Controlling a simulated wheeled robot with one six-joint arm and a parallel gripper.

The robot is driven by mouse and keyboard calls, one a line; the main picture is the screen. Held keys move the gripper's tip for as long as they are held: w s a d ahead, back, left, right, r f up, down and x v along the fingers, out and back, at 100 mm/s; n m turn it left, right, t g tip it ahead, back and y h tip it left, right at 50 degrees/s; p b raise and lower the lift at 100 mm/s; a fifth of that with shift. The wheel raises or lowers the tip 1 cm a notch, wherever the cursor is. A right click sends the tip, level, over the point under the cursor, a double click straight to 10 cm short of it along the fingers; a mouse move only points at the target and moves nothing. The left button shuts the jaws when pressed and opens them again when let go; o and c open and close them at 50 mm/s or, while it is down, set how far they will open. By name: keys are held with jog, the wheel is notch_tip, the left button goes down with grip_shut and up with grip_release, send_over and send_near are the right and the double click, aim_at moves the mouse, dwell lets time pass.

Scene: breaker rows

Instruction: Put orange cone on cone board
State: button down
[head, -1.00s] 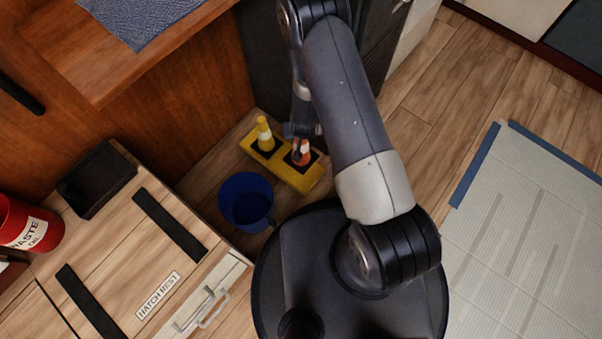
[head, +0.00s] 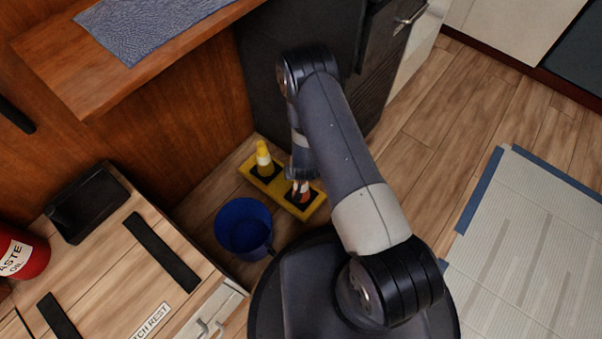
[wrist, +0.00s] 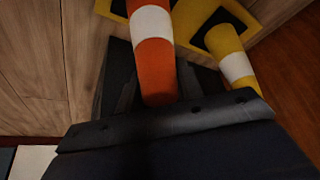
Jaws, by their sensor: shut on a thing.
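The orange cone (head: 300,189) with a white band is over the front-right black square of the yellow cone board (head: 313,207). In the wrist view the orange cone (wrist: 154,55) stands between my two fingers, its narrow end toward the palm. My gripper (wrist: 155,88) is shut on it. My gripper (head: 302,172) hides the cone's upper part in the head view. The cone's base is cut off in the wrist view, so I cannot tell whether it touches the board. A yellow cone (head: 264,160) with a white band stands upright on the other square.
A blue bucket (head: 243,226) stands just left of the board. A dark cabinet (head: 290,100) rises behind, with a wooden counter (head: 75,60) at the left. A wooden hatch box (head: 110,270) is front left. Open floor (head: 440,130) lies to the right.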

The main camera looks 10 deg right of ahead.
jog(key=c, duration=1.4)
grip_release()
jog(key=shift+f, duration=0.2)
jog(key=o, duration=0.5)
jog(key=shift+r, duration=0.1)
jog(key=shift+c, duration=0.2)
jog(key=p+v, duration=0.3)
jog(key=v, duration=0.9)
jog(key=shift+p, duration=0.35)
jog(key=shift+r, duration=0.1)
